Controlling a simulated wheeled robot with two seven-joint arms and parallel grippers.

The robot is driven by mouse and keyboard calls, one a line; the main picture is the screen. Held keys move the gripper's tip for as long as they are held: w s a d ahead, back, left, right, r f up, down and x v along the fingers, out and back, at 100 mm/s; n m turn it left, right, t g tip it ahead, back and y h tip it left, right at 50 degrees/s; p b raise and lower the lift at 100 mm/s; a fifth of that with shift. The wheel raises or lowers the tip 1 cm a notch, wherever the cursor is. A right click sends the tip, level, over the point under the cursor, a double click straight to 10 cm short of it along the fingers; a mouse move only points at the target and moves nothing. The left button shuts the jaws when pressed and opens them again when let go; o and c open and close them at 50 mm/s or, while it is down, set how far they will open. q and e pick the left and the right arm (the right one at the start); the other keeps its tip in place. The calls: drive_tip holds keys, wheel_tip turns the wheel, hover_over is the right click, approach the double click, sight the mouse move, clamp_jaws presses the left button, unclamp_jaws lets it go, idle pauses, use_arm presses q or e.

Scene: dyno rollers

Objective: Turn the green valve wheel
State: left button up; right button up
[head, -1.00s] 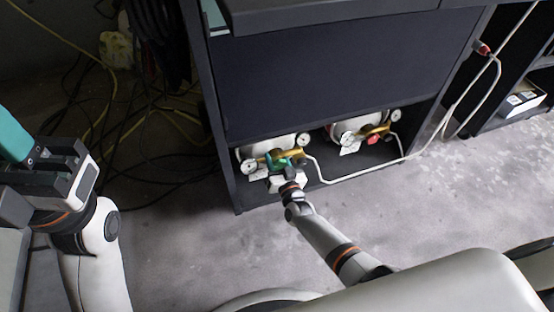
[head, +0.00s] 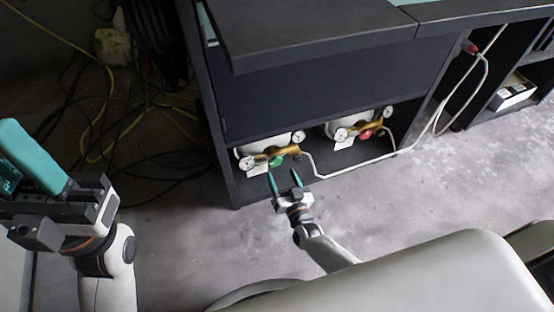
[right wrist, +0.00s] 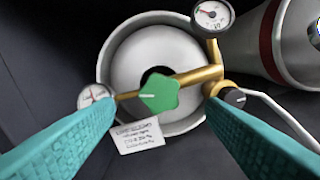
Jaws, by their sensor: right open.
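The green valve wheel (head: 276,160) sits on the brass fitting of the left white tank in the low cabinet bay. In the right wrist view the green valve wheel (right wrist: 160,93) faces me, with a white mark on it. My right gripper (head: 283,177) is open and empty, its teal fingers pointing at the wheel from in front, apart from it. In the right wrist view the fingers (right wrist: 163,135) stand wide to either side, with the wheel between and beyond them. My left gripper (head: 30,160) is at the far left, away from the tanks; its jaw gap is not clear.
A second tank with a red valve wheel (head: 366,134) stands to the right. Gauges (right wrist: 212,15) and a paper tag (right wrist: 138,137) surround the green wheel. A white hose (head: 350,168) runs right from the fitting. Cables (head: 120,130) lie left of the cabinet (head: 300,95).

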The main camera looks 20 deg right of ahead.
drive_tip(key=s, duration=0.3)
drive_tip(key=shift+s+p, duration=0.2)
drive_tip(key=shift+p, duration=0.2)
drive_tip(key=shift+d, duration=0.1)
